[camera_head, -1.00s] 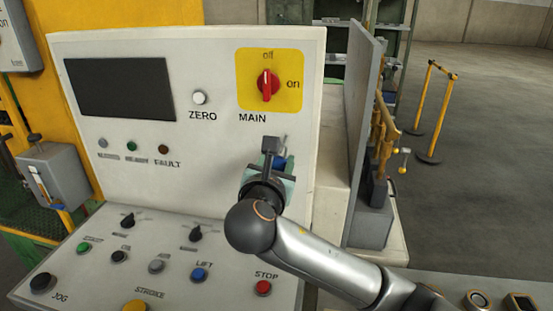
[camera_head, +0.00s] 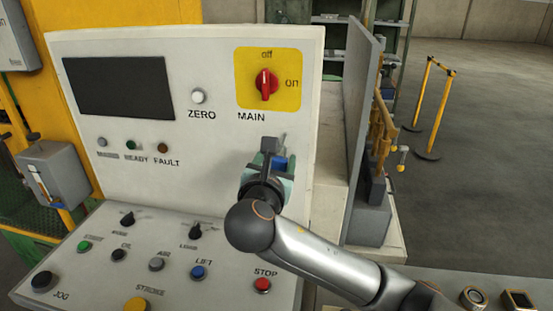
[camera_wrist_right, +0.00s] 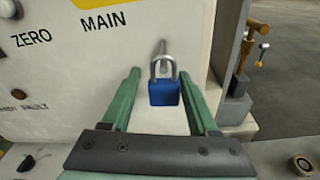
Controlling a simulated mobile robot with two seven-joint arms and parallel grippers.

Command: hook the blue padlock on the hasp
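The blue padlock (camera_wrist_right: 164,93) hangs upright in front of the panel in the right wrist view. Its shackle appears to loop around the grey metal hasp (camera_wrist_right: 160,58); the exact contact is hard to see. My right gripper (camera_wrist_right: 160,78) is open, with a green finger on either side of the padlock and gaps between. In the head view the hasp (camera_head: 270,147) sits below the MAIN switch. The padlock (camera_head: 280,162) is partly hidden there by my right gripper (camera_head: 268,172). My left gripper is not in view.
The white control panel (camera_head: 215,160) carries a red MAIN switch (camera_head: 264,84) on a yellow plate above the hasp. A sloped console with buttons, including a red STOP button (camera_head: 262,285), lies below. A grey upright plate (camera_head: 358,130) stands to the right.

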